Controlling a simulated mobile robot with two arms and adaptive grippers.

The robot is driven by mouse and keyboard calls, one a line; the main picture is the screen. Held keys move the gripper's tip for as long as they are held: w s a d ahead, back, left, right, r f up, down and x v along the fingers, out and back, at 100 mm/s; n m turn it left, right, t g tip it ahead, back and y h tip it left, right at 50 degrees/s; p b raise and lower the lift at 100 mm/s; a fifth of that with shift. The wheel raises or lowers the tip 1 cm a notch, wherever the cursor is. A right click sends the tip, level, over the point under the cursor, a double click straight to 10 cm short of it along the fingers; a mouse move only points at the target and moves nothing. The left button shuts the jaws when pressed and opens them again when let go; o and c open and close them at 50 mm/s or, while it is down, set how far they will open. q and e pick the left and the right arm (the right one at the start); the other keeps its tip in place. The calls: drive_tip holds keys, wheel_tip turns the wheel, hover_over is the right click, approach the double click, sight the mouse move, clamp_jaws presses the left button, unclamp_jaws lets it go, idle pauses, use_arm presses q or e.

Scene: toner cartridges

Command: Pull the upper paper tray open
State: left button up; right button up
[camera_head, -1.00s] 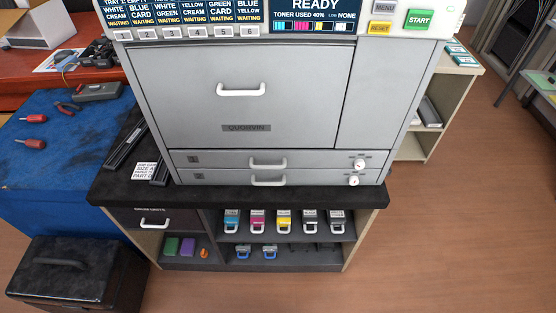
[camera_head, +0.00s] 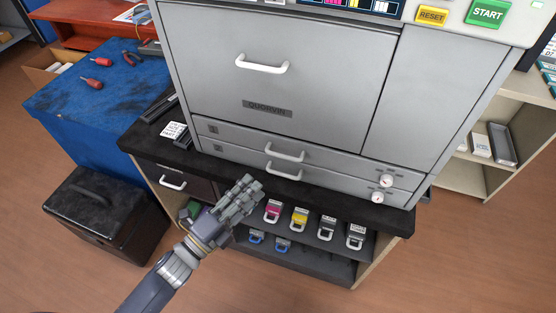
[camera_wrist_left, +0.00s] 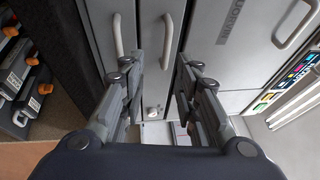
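The upper paper tray (camera_head: 235,138) is a grey drawer front low on the printer, pushed in flush. Its white bar handle (camera_head: 285,153) is clear of my gripper; it also shows beyond the fingers in the left wrist view (camera_wrist_left: 167,43). The lower tray's handle (camera_head: 283,173) is just below it and shows in the left wrist view too (camera_wrist_left: 117,36). My left gripper (camera_head: 246,189) is in front of and below the tray handles, apart from them. In the left wrist view its fingers (camera_wrist_left: 160,65) are spread with nothing held. My right gripper is not in view.
The large front panel has its own white handle (camera_head: 262,65). White knobs (camera_head: 387,181) sit at the trays' right end. The dark counter edge (camera_head: 340,205) juts below the trays, with cartridges (camera_head: 299,217) on shelves underneath. A black box (camera_head: 105,215) stands on the floor left.

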sight(281, 157)
use_arm(q)
drive_tip(key=shift+h, duration=0.3)
drive_tip(key=x, duration=0.3)
drive_tip(key=p+x, duration=0.1)
drive_tip(key=x, duration=0.2)
drive_tip(key=r+x, duration=0.1)
drive_tip(key=x, duration=0.2)
drive_tip(key=shift+w+d, duration=0.55)
drive_tip(key=shift+w, duration=0.05)
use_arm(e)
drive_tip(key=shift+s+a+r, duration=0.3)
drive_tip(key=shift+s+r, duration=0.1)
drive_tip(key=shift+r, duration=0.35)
use_arm(q)
clamp_jaws()
